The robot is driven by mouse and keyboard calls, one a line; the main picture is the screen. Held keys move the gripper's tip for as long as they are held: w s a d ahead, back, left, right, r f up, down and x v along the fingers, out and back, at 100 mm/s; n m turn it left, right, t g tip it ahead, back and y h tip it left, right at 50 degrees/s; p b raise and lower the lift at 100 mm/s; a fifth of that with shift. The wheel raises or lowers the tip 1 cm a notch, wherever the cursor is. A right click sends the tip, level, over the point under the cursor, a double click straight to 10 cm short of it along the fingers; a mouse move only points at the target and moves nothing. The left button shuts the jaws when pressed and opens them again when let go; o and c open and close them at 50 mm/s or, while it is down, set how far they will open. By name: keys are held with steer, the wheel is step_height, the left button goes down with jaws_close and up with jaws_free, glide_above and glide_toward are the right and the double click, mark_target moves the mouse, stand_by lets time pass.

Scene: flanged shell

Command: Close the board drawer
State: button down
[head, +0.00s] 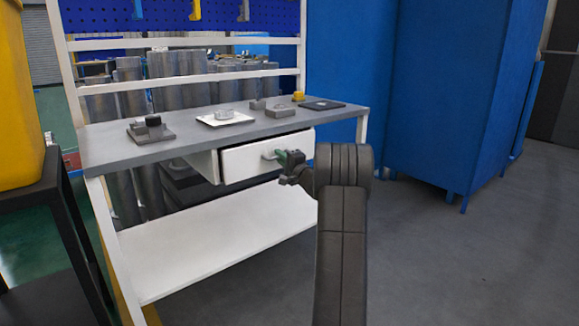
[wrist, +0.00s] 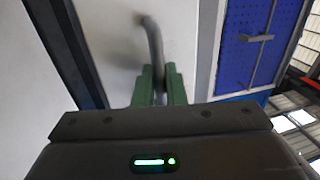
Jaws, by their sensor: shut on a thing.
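The white board drawer (head: 248,160) is under the grey bench top (head: 100,148) in the head view. It stands partly out, with its left side and a dark gap above its front showing. My gripper (head: 283,157) is at the right part of the drawer front, at the handle (head: 267,155). In the wrist view, the green fingers of my gripper (wrist: 159,84) are shut on the grey bar handle (wrist: 154,45), which runs up from between them. The drawer's inside is hidden.
On the bench top are a dark fixture (head: 151,131), a white plate with a round part (head: 224,117), a grey block (head: 280,111), a yellow piece (head: 298,96) and a dark flat pad (head: 322,105). A white lower shelf (head: 210,255) is empty. Blue cabinets (head: 440,90) stand right.

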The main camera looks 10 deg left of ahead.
steer(key=shift+x, duration=1.05)
steer(key=c, duration=1.6)
jaws_free()
steer(key=shift+a+f, duration=0.1)
steer(key=shift+a, duration=0.05)
steer(key=shift+f, duration=0.15)
steer(key=p+v, duration=0.1)
steer(key=v, duration=1.2)
steer(key=shift+s+d+p, duration=0.25)
steer(key=shift+d+p, duration=0.1)
